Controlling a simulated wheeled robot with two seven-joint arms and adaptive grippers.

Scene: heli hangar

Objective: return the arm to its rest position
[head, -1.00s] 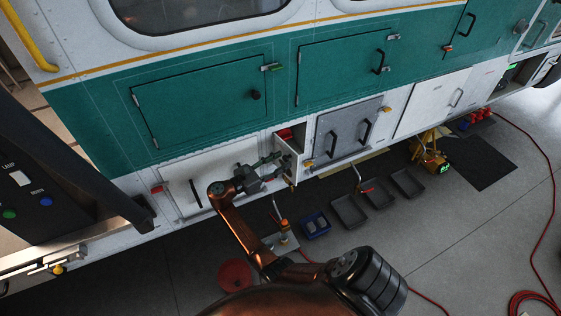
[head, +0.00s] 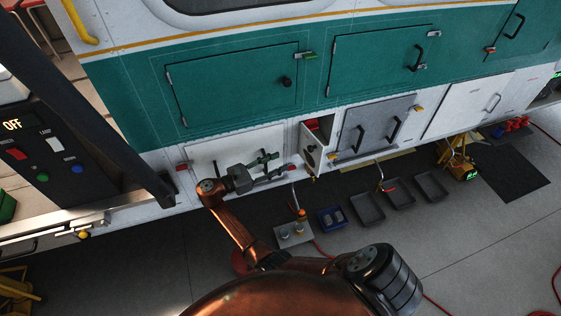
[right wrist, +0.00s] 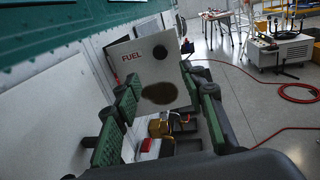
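My right gripper (head: 272,166) is open and empty in the head view, in front of the white lower panel (head: 225,150) of the vehicle. It is left of the small open compartment (head: 316,142) and apart from it. In the right wrist view the green-padded fingers (right wrist: 165,120) are spread. Beyond them stands a pale panel marked FUEL (right wrist: 150,65) with a dark round spot and a dark stain. My copper right arm (head: 238,225) reaches up from the bottom of the head view. My left gripper is not in view.
Grey trays (head: 367,208), a blue bin (head: 331,218) and a yellow device (head: 456,158) stand on the floor along the vehicle. A control box (head: 45,150) and dark post are at left. A red hose (right wrist: 290,92) lies on open floor.

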